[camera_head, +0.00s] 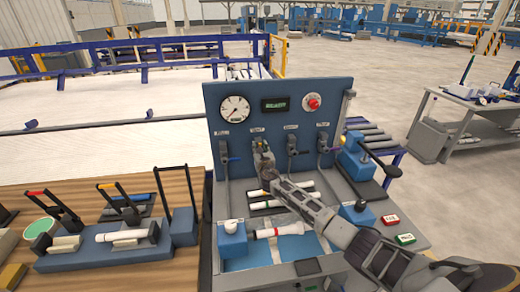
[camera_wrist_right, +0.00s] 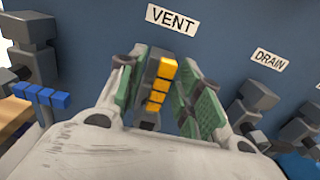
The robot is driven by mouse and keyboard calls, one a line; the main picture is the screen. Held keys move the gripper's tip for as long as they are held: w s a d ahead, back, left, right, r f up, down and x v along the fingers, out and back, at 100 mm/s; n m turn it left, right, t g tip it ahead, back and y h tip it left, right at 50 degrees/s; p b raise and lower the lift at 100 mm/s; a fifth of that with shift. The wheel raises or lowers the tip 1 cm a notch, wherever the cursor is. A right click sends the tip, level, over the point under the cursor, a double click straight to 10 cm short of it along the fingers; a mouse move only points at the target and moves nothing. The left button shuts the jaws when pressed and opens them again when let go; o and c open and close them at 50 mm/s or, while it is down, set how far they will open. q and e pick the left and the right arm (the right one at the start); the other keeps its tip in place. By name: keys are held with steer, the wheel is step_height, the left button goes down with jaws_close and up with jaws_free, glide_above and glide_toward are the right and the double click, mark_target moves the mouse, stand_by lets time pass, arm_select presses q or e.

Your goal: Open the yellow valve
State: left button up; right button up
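The yellow valve is the one under the VENT label. In the right wrist view its yellow segmented handle (camera_wrist_right: 161,84) hangs down in front of a grey body. My right gripper (camera_wrist_right: 165,95) has one green-padded finger on each side of this handle. The fingers stand apart, and a gap shows beside the handle; contact with either pad cannot be made out. In the head view my right gripper (camera_head: 265,168) is at the panel's second valve from the left and hides most of it. My left gripper is not in view.
The blue panel (camera_head: 330,95) also carries a gauge (camera_head: 234,109), a display and a red knob (camera_head: 312,101). A blue-handled valve (camera_wrist_right: 40,96) is left of the yellow one; the DRAIN valve (camera_wrist_right: 252,103) is close on the right. A wooden table (camera_head: 120,272) with clamps stands left.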

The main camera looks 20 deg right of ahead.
steer(key=shift+s, duration=0.1)
steer(key=v, duration=1.1)
steer(key=shift+s, duration=0.35)
stand_by(0.4)
steer(key=shift+s+a+f, duration=0.1)
steer(key=shift+f, duration=0.05)
stand_by(0.5)
